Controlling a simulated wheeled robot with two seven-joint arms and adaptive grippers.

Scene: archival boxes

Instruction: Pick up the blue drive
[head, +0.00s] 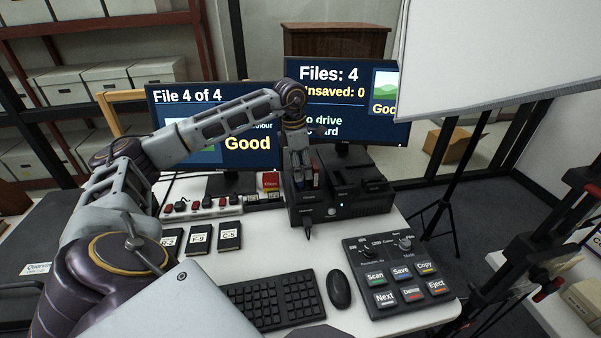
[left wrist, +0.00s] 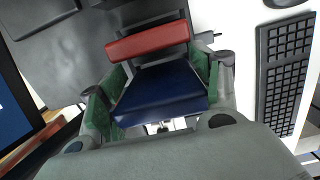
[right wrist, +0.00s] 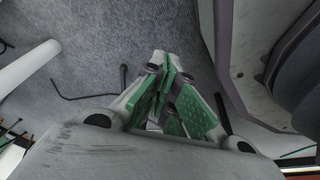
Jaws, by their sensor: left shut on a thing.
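The blue drive (left wrist: 160,88) sits between the green-padded fingers of my left gripper (left wrist: 160,95) in the left wrist view, and the gripper is shut on it. A red drive (left wrist: 148,41) stands just beyond it. In the head view my left gripper (head: 304,176) points down at the left part of the black dock (head: 340,209), mostly hiding the blue drive; the red drive (head: 316,175) shows beside it. I cannot tell whether the blue drive is clear of its slot. My right gripper (right wrist: 167,85) is shut and empty over grey carpet, outside the head view.
Two monitors (head: 345,72) stand behind the dock. A keyboard (head: 272,300), a mouse (head: 339,290) and a button panel (head: 402,275) lie in front. Small black labelled cases (head: 229,236) and a power strip (head: 202,207) lie left. A white panel (head: 500,50) hangs upper right.

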